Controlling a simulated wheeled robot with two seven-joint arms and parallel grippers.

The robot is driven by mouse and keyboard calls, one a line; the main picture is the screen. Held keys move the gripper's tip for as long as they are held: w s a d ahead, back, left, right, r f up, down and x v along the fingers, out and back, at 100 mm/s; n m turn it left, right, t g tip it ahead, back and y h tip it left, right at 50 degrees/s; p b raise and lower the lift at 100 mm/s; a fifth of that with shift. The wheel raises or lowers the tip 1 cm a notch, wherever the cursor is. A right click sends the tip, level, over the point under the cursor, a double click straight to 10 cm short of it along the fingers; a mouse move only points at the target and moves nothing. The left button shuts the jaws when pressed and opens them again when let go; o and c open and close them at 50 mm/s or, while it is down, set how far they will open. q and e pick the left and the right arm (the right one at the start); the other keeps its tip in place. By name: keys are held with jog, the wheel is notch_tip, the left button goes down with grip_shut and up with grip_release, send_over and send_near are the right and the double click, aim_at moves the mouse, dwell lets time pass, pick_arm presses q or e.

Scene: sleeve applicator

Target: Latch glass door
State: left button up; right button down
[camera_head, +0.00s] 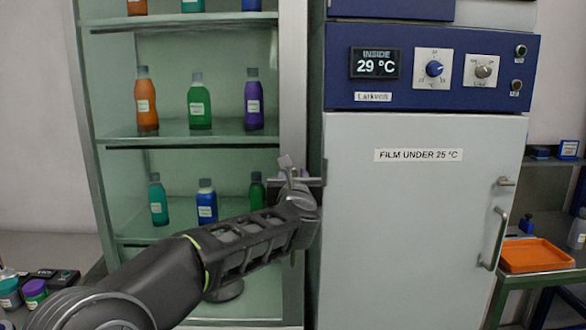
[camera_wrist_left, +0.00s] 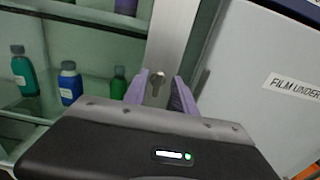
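The glass door (camera_head: 180,85) of the bottle cabinet is on the left in the head view, with its metal frame (camera_head: 293,80) along its right edge. In the left wrist view, a small metal latch piece (camera_wrist_left: 157,80) sits on the door frame (camera_wrist_left: 178,35). My left gripper (camera_head: 290,172) is at this frame. Its two purple fingers (camera_wrist_left: 160,95) stand apart on either side of the latch piece, with gaps visible. The gripper partly hides the latch in the head view. I cannot tell whether the fingers touch the frame. My right gripper is out of view.
Coloured bottles (camera_head: 200,100) stand on the shelves behind the glass. A grey incubator door (camera_head: 410,220) with a handle (camera_head: 497,235) stands close on the right. An orange tray (camera_head: 535,255) is at far right, and jars (camera_head: 34,292) are at lower left.

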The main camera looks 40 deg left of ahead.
pick_arm(q)
jog(key=shift+p+x, duration=0.3)
jog(key=shift+x, duration=1)
grip_shut()
